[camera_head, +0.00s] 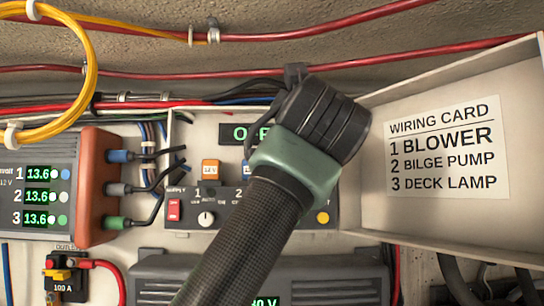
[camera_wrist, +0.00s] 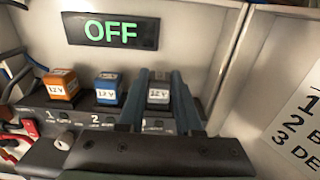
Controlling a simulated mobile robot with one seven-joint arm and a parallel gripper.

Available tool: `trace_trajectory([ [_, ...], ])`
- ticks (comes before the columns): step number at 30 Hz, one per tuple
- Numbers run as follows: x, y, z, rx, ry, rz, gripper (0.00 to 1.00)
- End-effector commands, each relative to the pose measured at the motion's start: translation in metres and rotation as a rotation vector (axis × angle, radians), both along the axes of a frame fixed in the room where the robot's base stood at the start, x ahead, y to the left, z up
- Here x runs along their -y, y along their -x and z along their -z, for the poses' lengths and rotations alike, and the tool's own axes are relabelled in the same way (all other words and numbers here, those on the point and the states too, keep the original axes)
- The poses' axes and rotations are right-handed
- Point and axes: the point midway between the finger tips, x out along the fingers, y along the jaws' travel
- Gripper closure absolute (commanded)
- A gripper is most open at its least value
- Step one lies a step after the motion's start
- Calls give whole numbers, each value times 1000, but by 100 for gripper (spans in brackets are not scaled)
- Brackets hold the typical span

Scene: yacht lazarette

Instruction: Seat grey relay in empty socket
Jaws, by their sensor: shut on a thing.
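In the wrist view my gripper (camera_wrist: 158,77) is shut on the grey relay (camera_wrist: 158,96), which has a 12 V label and sits between the two blue-grey fingers. The relay is at the third position of the relay panel (camera_wrist: 75,133), right of the blue relay (camera_wrist: 107,90) and the orange relay (camera_wrist: 62,87). The socket under it is hidden by my gripper, so I cannot tell whether the relay is seated. In the head view my arm hides the fingertips and the grey relay; the orange relay (camera_head: 210,169) shows there.
A display (camera_wrist: 110,32) above the relays reads OFF. The open cover with the wiring card (camera_head: 445,148) stands close on the right. A voltmeter box (camera_head: 98,190) with plugged cables is on the left. The panel carries a red switch (camera_head: 174,210) and a knob (camera_head: 206,219).

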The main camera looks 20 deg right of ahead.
Motion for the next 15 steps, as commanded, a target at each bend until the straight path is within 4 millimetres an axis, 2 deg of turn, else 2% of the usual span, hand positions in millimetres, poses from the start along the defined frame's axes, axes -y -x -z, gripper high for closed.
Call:
trace_trajectory([
  [7, 0, 0, 7, 0, 0, 0, 100],
  [8, 0, 0, 6, 1, 0, 0, 63],
  [13, 0, 0, 6, 0, 0, 0, 32],
  [15, 0, 0, 6, 0, 0, 0, 31],
])
